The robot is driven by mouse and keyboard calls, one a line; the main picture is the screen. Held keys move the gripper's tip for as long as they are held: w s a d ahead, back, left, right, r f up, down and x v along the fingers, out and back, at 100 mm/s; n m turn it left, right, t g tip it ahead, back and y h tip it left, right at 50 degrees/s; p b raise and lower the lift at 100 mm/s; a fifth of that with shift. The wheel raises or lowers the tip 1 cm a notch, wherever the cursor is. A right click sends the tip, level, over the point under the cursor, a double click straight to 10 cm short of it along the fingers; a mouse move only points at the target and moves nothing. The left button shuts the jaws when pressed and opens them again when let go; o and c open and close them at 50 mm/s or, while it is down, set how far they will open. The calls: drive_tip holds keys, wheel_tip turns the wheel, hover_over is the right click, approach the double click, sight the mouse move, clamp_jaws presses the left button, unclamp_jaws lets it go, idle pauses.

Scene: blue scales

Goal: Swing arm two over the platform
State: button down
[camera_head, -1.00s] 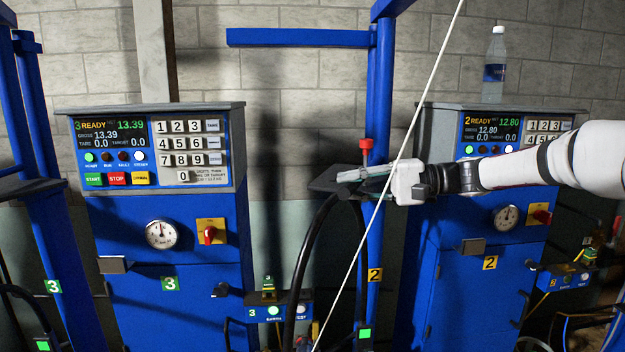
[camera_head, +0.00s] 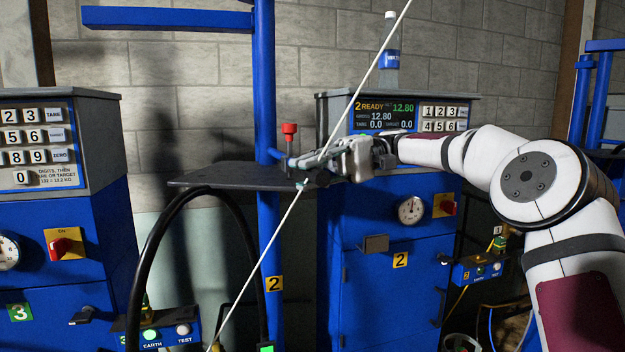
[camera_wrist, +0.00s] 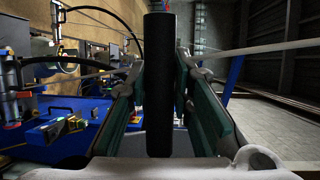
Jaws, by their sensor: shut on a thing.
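Arm two is a flat black arm (camera_head: 235,178) with a hanging black hose (camera_head: 150,240). It is at the blue post (camera_head: 271,235) tagged with a yellow 2. My gripper (camera_head: 312,165) is at the arm's right end, just right of the post. In the wrist view an upright black handle (camera_wrist: 158,90) stands between my two teal-padded fingers, which are shut on it. Scale two's blue cabinet (camera_head: 375,275) stands right of the post, its display reading READY 12.80. I cannot make out the platform in these views.
Scale three's cabinet (camera_head: 60,240) stands at the left. A red knob (camera_head: 290,129) rises near my gripper. A thin white line (camera_head: 262,255) crosses the view diagonally. A blue beam (camera_head: 168,18) extends left above.

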drive_tip(key=shift+w+d+f, duration=0.1)
drive_tip(key=shift+d, duration=0.15)
drive_tip(key=c, duration=1.4)
unclamp_jaws()
drive_tip(key=shift+d, duration=0.1)
drive_tip(key=shift+r, duration=0.35)
drive_tip(key=o, duration=0.9)
drive_tip(key=r, duration=0.7)
drive_tip(key=shift+a+r, duration=0.2)
drive_tip(key=shift+a, duration=0.1)
drive_tip(key=shift+d+r, duration=0.4)
drive_tip(key=shift+r, duration=0.45)
drive_tip(key=c, duration=0.3)
drive_tip(key=shift+s+a+r, duration=0.15)
drive_tip(key=shift+s+r, duration=0.05)
drive_tip(key=shift+r, duration=0.1)
drive_tip(key=c, duration=0.6)
drive_tip(key=shift+w, duration=0.2)
